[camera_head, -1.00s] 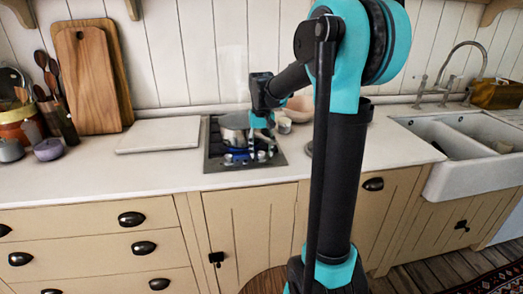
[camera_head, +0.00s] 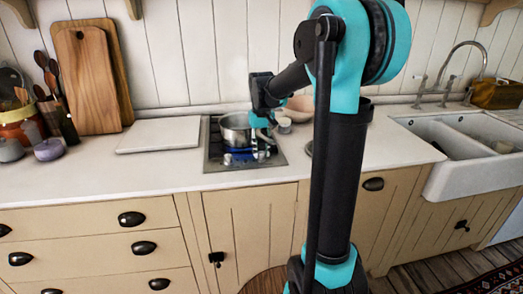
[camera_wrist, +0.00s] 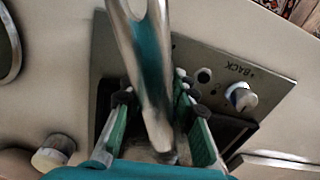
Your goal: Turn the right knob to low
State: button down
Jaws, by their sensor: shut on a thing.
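The hob (camera_head: 214,160) is set in the worktop and has two small pale knobs along its front. The left knob (camera_head: 228,158) also shows in the wrist view (camera_wrist: 240,95), near the upside-down word BACK. The right knob is largely hidden by my gripper (camera_head: 262,150). A steel pot (camera_head: 234,130) stands on the hob. In the wrist view my gripper (camera_wrist: 154,90) is shut on a shiny steel bar (camera_wrist: 148,60), which runs between the fingers and covers part of the control panel. Whether the bar belongs to the pot cannot be told.
A white cup (camera_head: 284,125) and a pinkish bowl (camera_head: 299,106) stand right of the hob. A pale board (camera_head: 160,135) lies to its left. A double sink (camera_head: 440,170) is at the right.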

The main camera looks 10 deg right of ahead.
jog(key=n, duration=0.5)
jog(key=shift+n, duration=2)
jog(key=c, duration=1.2)
grip_release()
notch_tip(320, 180, up, 12)
